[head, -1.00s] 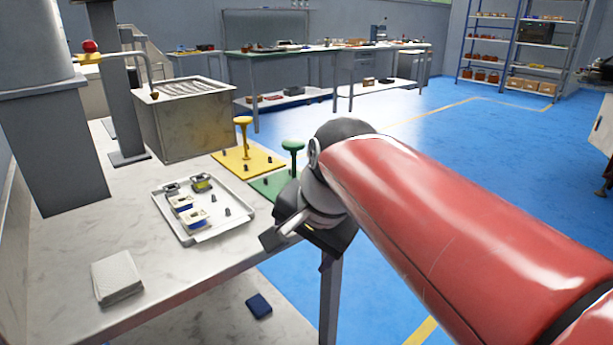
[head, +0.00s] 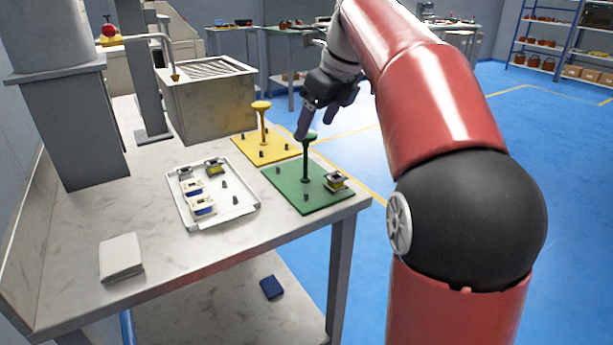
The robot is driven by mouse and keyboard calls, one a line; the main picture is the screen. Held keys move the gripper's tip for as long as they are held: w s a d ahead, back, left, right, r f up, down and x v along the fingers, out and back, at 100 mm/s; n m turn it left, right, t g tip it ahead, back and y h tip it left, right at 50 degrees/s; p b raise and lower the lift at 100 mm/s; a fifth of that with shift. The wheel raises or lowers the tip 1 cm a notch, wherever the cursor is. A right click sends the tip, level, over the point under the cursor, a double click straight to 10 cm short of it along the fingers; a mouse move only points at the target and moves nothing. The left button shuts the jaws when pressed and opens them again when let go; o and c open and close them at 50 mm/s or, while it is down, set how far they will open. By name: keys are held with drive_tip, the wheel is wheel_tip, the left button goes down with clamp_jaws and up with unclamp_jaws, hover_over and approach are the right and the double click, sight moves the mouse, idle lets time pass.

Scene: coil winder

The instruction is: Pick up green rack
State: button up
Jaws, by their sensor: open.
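The green rack (head: 290,192) lies flat on the bench at its right edge. It is a green plate with a post and round knob (head: 306,160) in the middle, a few dark pegs, and one small coil part (head: 336,181) near its right corner. My gripper (head: 318,118) is open, pointing down just above the knob. A finger overlaps the top of the knob in the picture, so I cannot tell whether it touches. The yellow rack (head: 262,149) with its own knob stands just behind the green one.
A white tray (head: 240,209) with several coil parts lies left of the green rack. A metal tank (head: 215,118) stands behind it. A folded cloth (head: 121,257) lies at the front left of the bench (head: 170,270). A dark blue item (head: 271,287) lies on the lower shelf.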

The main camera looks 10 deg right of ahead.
sight(303, 145)
drive_tip(key=shift+w+f, duration=0.2)
drive_tip(key=shift+w, duration=0.05)
drive_tip(key=x, duration=0.2)
drive_tip(key=b+x, duration=0.1)
drive_tip(key=x, duration=0.4)
drive_tip(key=shift+a+f, duration=0.1)
drive_tip(key=shift+a, duration=0.2)
clamp_jaws()
drive_tip(key=shift+r, duration=0.2)
